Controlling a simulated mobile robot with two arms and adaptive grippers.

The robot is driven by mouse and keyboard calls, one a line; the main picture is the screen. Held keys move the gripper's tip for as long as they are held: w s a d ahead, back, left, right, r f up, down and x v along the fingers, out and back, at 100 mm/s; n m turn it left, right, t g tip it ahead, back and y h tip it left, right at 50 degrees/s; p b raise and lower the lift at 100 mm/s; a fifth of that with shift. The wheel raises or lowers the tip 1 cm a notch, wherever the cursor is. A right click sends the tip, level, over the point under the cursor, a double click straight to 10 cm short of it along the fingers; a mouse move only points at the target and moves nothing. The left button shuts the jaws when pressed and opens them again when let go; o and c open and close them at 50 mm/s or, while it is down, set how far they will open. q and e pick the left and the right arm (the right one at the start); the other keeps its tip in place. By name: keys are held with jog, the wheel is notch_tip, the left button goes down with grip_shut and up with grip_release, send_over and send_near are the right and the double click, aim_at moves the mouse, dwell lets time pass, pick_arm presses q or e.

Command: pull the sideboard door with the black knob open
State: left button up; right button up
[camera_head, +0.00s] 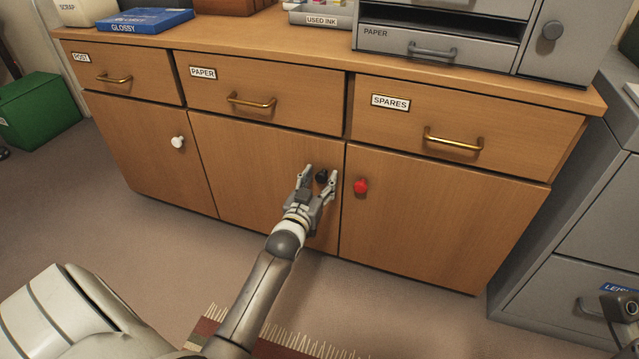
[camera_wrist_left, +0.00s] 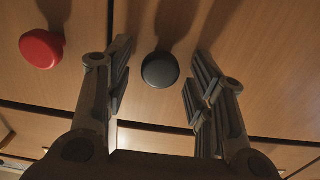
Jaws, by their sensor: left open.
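The sideboard door with the black knob (camera_head: 250,170) is the middle one and looks shut. Its black knob (camera_head: 321,176) is near the door's upper right edge. My left gripper (camera_head: 320,174) is open at the knob, with one finger on each side of it. In the left wrist view the black knob (camera_wrist_left: 160,69) shows between the two open fingertips (camera_wrist_left: 162,62), with gaps on both sides, so the fingers do not touch it. My right gripper (camera_head: 622,306) shows only in part at the right edge.
The red knob (camera_head: 361,186) on the right door is close beside my left gripper. A white knob (camera_head: 178,142) is on the left door. Drawers with brass handles (camera_head: 252,101) run above. Open floor (camera_head: 160,245) lies in front. A grey cabinet (camera_head: 580,235) stands at the right.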

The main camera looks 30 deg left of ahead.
pick_arm(q)
grip_shut()
dwell(0.4)
